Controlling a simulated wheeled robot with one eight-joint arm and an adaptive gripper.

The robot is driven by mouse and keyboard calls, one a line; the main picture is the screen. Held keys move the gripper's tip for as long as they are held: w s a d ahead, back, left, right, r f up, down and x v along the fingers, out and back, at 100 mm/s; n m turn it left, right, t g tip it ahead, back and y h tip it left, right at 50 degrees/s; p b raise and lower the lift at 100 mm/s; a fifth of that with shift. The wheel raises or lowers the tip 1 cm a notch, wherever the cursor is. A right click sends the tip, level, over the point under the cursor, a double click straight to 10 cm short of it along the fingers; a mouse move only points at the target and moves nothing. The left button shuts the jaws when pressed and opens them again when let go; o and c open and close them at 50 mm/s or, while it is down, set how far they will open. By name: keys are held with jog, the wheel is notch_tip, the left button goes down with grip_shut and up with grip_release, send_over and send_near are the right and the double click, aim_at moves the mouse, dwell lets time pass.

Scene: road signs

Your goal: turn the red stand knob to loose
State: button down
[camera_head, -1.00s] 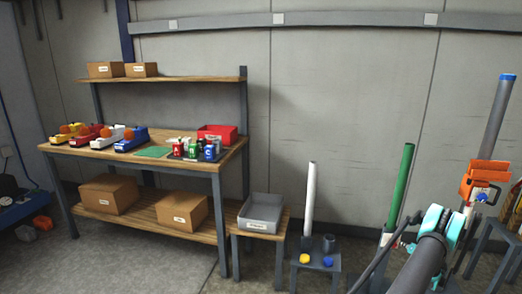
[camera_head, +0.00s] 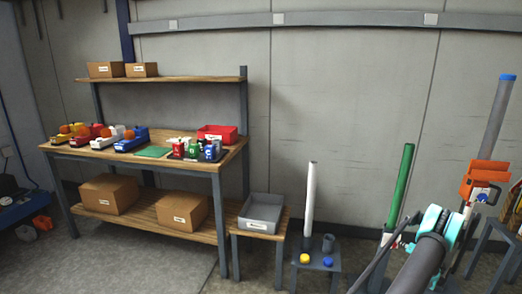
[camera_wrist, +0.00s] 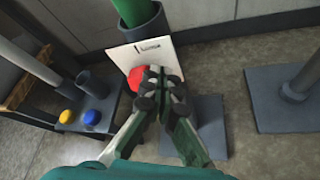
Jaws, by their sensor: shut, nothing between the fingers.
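The red stand knob (camera_wrist: 137,78) shows in the wrist view just left of my gripper (camera_wrist: 160,80), partly hidden behind its fingers. My gripper is shut with nothing between its fingers; whether the fingertips touch the knob I cannot tell. A white card (camera_wrist: 152,52) with a small dark mark and a printed word, which looks like "loose", stands behind the knob. The green pole (camera_wrist: 134,10) rises in a dark sleeve behind the card. In the head view the green pole (camera_head: 401,187) leans slightly, and my arm hides the gripper and most of its stand.
A small stand with a yellow button (camera_head: 305,258), a blue button (camera_head: 327,262) and a white pole (camera_head: 309,200) is left of my arm. A grey pole with an orange clamp (camera_head: 484,180) stands to the right. A workbench (camera_head: 130,158) fills the left.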

jog(key=shift+w+a+r, duration=0.1)
jog(key=shift+a+r, duration=0.05)
jog(key=shift+a, duration=0.25)
jog(key=shift+w+a+r, duration=0.1)
jog(key=shift+a+r, duration=0.1)
jog(key=shift+a, duration=0.05)
jog(key=shift+a+r, duration=0.2)
jog(key=shift+a, duration=0.1)
jog(key=shift+w+a+r, duration=0.1)
jog(key=shift+a, duration=0.35)
dwell(0.4)
jog(key=shift+r, duration=0.1)
jog(key=shift+s+a+r, duration=0.1)
jog(key=shift+s+a, duration=0.1)
jog(key=shift+s, duration=0.75)
jog(key=shift+s+a+r, duration=0.1)
jog(key=shift+s+a, duration=0.1)
jog(key=shift+s, duration=0.8)
jog(key=shift+s+a+r, duration=0.1)
jog(key=shift+s+a, duration=0.1)
jog(key=shift+s, duration=0.75)
